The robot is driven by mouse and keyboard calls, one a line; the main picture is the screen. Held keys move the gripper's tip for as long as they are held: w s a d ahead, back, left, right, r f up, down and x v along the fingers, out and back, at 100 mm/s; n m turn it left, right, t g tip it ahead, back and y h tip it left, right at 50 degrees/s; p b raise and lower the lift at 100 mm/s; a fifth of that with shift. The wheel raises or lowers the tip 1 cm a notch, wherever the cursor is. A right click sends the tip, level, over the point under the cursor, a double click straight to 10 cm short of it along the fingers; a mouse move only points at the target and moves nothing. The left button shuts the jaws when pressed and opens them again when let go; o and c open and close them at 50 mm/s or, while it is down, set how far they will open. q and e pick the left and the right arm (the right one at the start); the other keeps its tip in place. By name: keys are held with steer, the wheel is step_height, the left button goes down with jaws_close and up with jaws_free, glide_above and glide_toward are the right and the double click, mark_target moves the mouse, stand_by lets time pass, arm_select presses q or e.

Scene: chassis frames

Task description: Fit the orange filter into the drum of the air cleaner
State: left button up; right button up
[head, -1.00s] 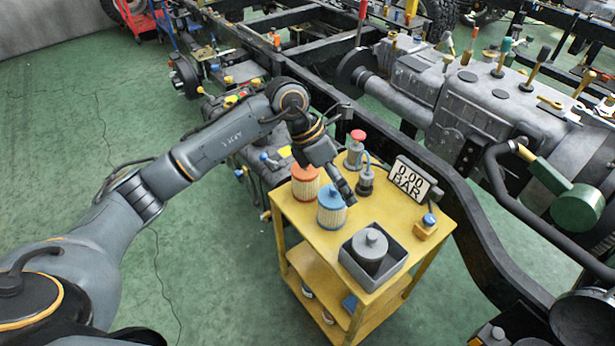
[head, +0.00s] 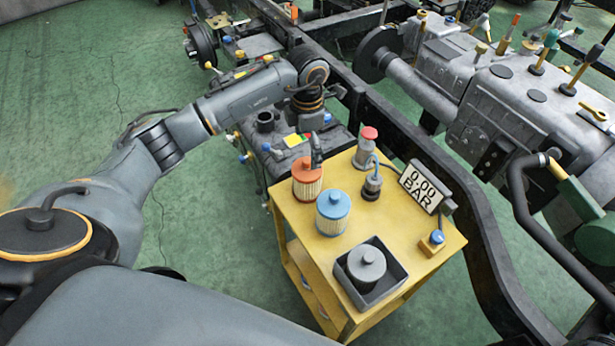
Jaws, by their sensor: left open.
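The orange filter (head: 307,180), a pleated cartridge with an orange cap, stands upright on the yellow cart (head: 397,243), at its back left corner. My left gripper (head: 316,157) is open and points down at the back of the orange filter's top. The filter hides part of the fingertips, and I cannot tell whether they touch it. A dark, open-topped round part (head: 265,121) sits on the grey unit behind the cart; I cannot tell whether it is the air cleaner's drum. My right gripper is not in view.
A blue filter (head: 332,213) stands close in front of the orange one.

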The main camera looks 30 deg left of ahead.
mark_target(308, 160)
arm_select(q)
steer(key=shift+w+f, duration=0.1)
steer(key=shift+f, duration=0.35)
steer(key=shift+f+p, duration=0.35)
steer(key=shift+f, duration=0.2)
step_height(308, 160, down, 4)
steer(key=shift+w+a+f+p, duration=0.1)
steer(key=shift+w+f+p, duration=0.05)
steer(key=shift+p, duration=0.4)
steer(key=shift+c, duration=0.4)
jaws_close()
